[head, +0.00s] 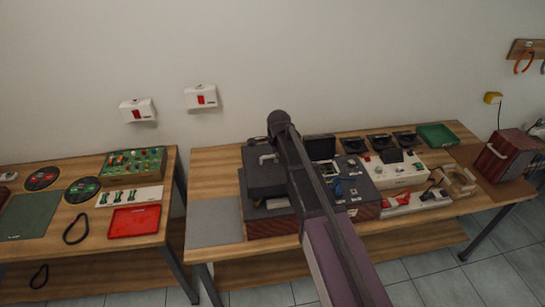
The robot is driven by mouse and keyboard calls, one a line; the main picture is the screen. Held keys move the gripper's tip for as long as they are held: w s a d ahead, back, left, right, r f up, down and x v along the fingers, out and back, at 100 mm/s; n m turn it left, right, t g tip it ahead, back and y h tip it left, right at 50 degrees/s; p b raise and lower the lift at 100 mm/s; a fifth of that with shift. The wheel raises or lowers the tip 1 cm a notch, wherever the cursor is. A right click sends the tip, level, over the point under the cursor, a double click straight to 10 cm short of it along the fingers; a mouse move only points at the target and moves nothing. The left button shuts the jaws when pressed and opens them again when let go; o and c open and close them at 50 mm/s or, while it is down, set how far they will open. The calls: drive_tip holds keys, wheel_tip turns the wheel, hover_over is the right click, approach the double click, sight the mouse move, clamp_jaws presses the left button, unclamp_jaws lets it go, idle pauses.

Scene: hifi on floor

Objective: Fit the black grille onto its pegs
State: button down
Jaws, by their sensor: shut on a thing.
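My arm reaches up from the bottom of the head view and crosses in front of the middle of the right-hand table. My gripper cannot be made out; the arm covers the place behind it. A dark, flat-topped slab (266,182) sits over the left part of a dark red hi-fi cabinet (272,227), left of my arm. I cannot tell whether this slab is the black grille. A pale bent piece shows at its back edge. The pegs are too small or hidden to see.
The right-hand table (212,172) also holds a white-topped unit (402,176), a green tray (437,135) and a red-brown box (503,155). A grey mat (215,222) lies bare at its left. The left table has a red tray (134,221). A gap separates the tables.

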drive_tip(key=shift+f, duration=0.1)
drive_tip(key=shift+f+b, duration=1.4)
drive_tip(key=shift+b, duration=0.1)
drive_tip(key=shift+f+b, duration=2.8)
drive_tip(key=shift+b, duration=0.05)
drive_tip(key=c, duration=0.6)
unclamp_jaws()
drive_tip(key=shift+r, duration=0.2)
wheel_tip(320, 180, up, 9)
drive_tip(key=p, duration=0.9)
drive_tip(key=shift+f, duration=0.1)
drive_tip(key=shift+s+a+f+b, duration=1.05)
drive_tip(key=shift+s+a, duration=0.3)
drive_tip(key=shift+a, duration=3)
drive_tip(key=shift+s+a+f+b, duration=1)
drive_tip(key=shift+s+a, duration=0.4)
drive_tip(key=shift+a, duration=3)
drive_tip(key=shift+s+a+f+b, duration=1)
drive_tip(key=shift+s+a, duration=0.35)
drive_tip(key=shift+a, duration=3)
